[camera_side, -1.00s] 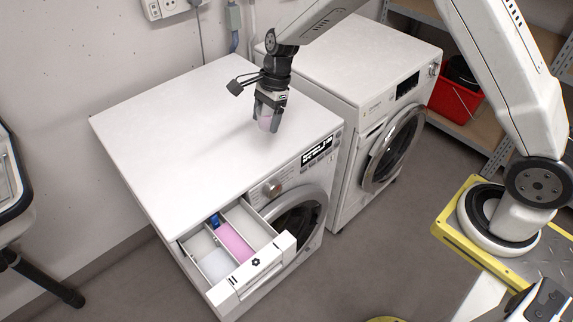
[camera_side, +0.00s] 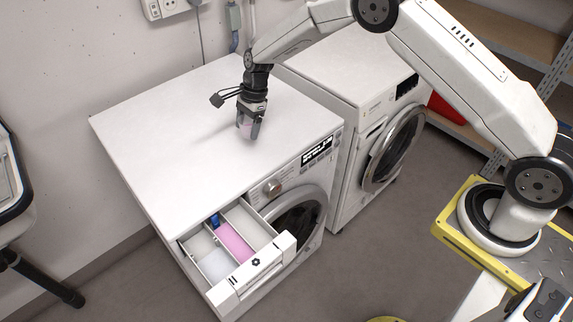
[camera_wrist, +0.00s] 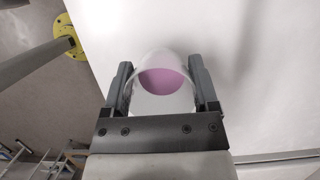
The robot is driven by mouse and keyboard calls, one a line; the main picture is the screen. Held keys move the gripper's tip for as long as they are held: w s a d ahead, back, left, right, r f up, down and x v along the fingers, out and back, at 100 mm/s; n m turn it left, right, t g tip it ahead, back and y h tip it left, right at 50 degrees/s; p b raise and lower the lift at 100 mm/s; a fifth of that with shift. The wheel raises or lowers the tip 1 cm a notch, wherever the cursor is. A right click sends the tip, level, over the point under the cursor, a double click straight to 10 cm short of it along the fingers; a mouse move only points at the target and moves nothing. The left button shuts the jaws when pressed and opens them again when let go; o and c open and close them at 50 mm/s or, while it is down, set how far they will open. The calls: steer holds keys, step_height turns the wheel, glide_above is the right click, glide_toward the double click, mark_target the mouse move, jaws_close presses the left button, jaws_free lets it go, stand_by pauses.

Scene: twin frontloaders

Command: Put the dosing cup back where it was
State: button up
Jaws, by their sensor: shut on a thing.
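The dosing cup (camera_wrist: 160,98) is a clear cup with pink at its bottom or inside; I cannot tell which. My gripper (camera_side: 250,130) is shut on it, one finger on each side, over the white top of the left washing machine (camera_side: 190,120). In the wrist view my gripper (camera_wrist: 160,92) has the cup between its fingers. I cannot tell whether the cup touches the top.
The left machine's detergent drawer (camera_side: 264,264) is pulled out, with pink liquid (camera_side: 235,242) in one compartment and white contents in another. A second washing machine (camera_side: 340,75) stands to the right. The left machine's top is otherwise clear.

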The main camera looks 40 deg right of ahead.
mark_target(247, 135)
steer(key=shift+w+f, duration=0.25)
steer(key=shift+f, duration=1.6)
steer(key=shift+f, duration=0.1)
steer(key=o, duration=1.1)
steer(key=shift+c, duration=0.2)
steer(key=v, duration=1.2)
